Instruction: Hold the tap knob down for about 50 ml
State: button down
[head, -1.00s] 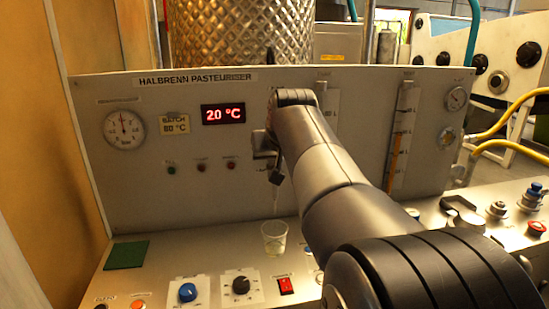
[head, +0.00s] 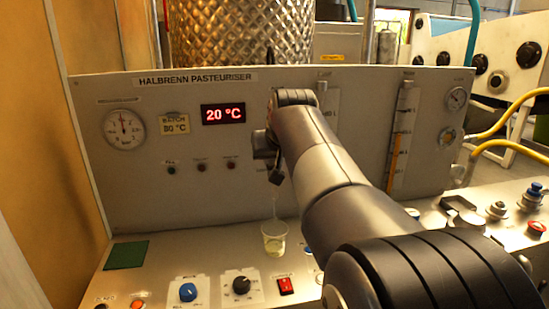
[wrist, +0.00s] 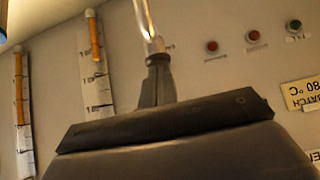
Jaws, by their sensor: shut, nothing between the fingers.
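A small clear cup (head: 274,238) stands upright on the panel's ledge, with pale liquid in its lower part. A thin pale stream (head: 275,208) runs down into it from the dark tap parts (head: 275,176). In the head view my arm hides much of the tap, and the knob cannot be made out. My gripper is at the tap, behind my arm in that view. In the wrist view my gripper (wrist: 157,70) is shut and empty, its fingertips by a shiny metal-like pipe or stream (wrist: 148,25). Contact with the knob cannot be seen clearly.
The upright panel carries a red 20 °C display (head: 223,114), a round gauge (head: 124,128) and sight tubes (head: 402,135). On the ledge are a blue knob (head: 188,292), a black dial (head: 241,285), a red switch (head: 285,285) and a green pad (head: 126,255).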

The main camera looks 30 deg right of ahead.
jog(key=shift+f, duration=0.55)
jog(key=shift+r+p, duration=0.6)
jog(key=shift+p, duration=0.05)
notch_tip(320, 180, up, 4)
jog(key=p, duration=0.3)
jog(key=v, duration=1)
jog(key=shift+b, duration=0.3)
jog(key=shift+f, duration=0.1)
jog(key=w+r+b+x, duration=0.1)
jog(key=b+x, duration=0.1)
jog(key=x, duration=0.7)
jog(key=v, duration=0.9)
jog(key=shift+d+f, duration=0.1)
jog(key=shift+d, duration=0.1)
